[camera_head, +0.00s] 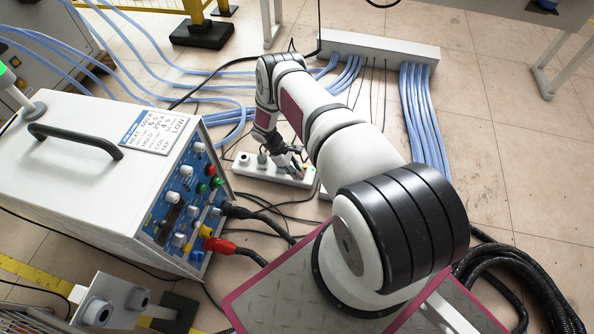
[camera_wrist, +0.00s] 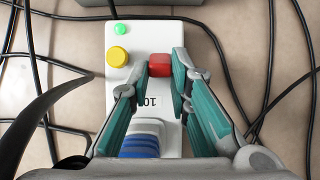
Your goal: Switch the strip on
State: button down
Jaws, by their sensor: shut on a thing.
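The white strip (camera_wrist: 138,78) lies on the floor beneath my gripper in the wrist view. It carries a bright green lamp (camera_wrist: 120,29), a yellow round button (camera_wrist: 117,57) and a red block-shaped switch (camera_wrist: 159,66). A blue plug (camera_wrist: 139,146) sits on its near part. My gripper (camera_wrist: 161,74) is shut on the red switch, one teal-padded fingertip on each side. The fingers hide the switch's sides. In the head view the strip (camera_head: 262,173) shows under my gripper (camera_head: 294,167), which is small and partly hides its right end.
A white heater unit (camera_head: 95,170) with a blue knob panel stands left of the strip. Black cables lie around the strip. Light blue hoses (camera_head: 424,115) run to a long white box (camera_head: 380,46) behind. Open tiled floor lies at the right.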

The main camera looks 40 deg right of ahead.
jog(key=shift+d, duration=0.1)
jog(key=c, duration=1.8)
grip_release()
jog(key=shift+o, duration=0.2)
jog(key=v, duration=1.2)
jog(key=shift+w, duration=0.1)
